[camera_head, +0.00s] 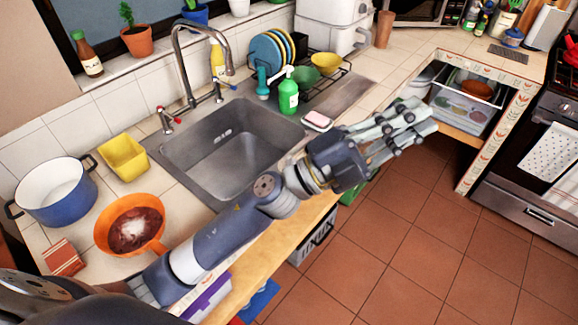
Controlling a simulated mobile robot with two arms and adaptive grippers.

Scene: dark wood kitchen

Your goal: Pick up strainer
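No thing in view is plainly a strainer. An orange round pan-like vessel (108,243) with a short handle and a dark brown inside sits on the left counter; I cannot tell if it is a strainer. My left gripper (428,115) reaches past the sink's front edge, over the floor and right of the sink. Its fingers are spread apart and hold nothing visible. It is far from both vessels. My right gripper is out of view.
A blue pot (60,196) stands at the far left. The sink (225,160) is empty, with a tap (180,55) behind it. A green soap bottle (288,95) and a pink sponge (317,119) stand right of it. The tiled floor (400,250) is clear at right.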

